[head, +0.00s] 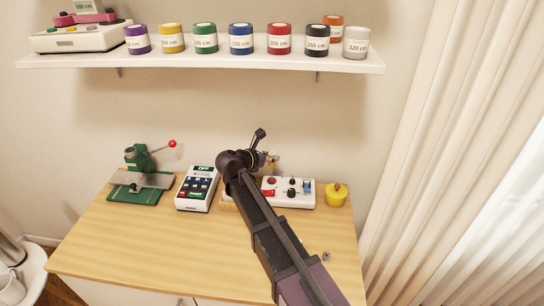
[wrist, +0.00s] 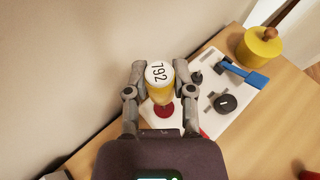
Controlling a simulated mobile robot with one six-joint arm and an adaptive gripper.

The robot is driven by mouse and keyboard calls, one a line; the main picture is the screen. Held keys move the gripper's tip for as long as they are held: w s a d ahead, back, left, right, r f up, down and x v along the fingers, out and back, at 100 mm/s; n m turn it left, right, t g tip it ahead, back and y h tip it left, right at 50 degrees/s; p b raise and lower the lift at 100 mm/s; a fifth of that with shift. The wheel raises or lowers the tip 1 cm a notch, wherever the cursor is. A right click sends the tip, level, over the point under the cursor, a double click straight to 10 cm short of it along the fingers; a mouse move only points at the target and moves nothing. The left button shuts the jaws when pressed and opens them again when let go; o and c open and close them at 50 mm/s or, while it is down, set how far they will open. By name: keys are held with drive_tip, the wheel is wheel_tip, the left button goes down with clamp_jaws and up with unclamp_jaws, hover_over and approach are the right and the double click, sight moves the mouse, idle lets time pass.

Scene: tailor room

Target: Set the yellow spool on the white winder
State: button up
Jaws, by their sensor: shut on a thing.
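My gripper (wrist: 160,85) is shut on a yellow spool (wrist: 160,92) with a round white top marked 792. In the head view my gripper (head: 262,160) is partly hidden behind my arm, and little of the spool shows. The white winder (head: 300,204) on the table carries a red disc, black knobs and a blue lever. In the wrist view the spool is over the winder (wrist: 207,122), close to the red disc (wrist: 164,110). I cannot tell whether the spool touches it. My arm hides the winder's left part in the head view.
A yellow pot with a wooden knob (head: 336,196) stands right of the winder. A white keypad box (head: 197,188) and a green press (head: 141,180) stand to the left. A shelf (head: 210,62) with several labelled spools hangs above.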

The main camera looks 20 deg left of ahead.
drive_tip(key=shift+f, duration=0.1)
drive_tip(key=shift+f+b, duration=2.8)
drive_tip(key=shift+b, duration=0.05)
drive_tip(key=shift+f+b, duration=0.6)
drive_tip(key=shift+b, duration=0.05)
drive_tip(key=o, duration=0.5)
drive_tip(key=shift+s+r, duration=0.1)
drive_tip(key=p+v, duration=0.4)
drive_tip(key=v, duration=0.7)
idle(0.7)
idle(0.9)
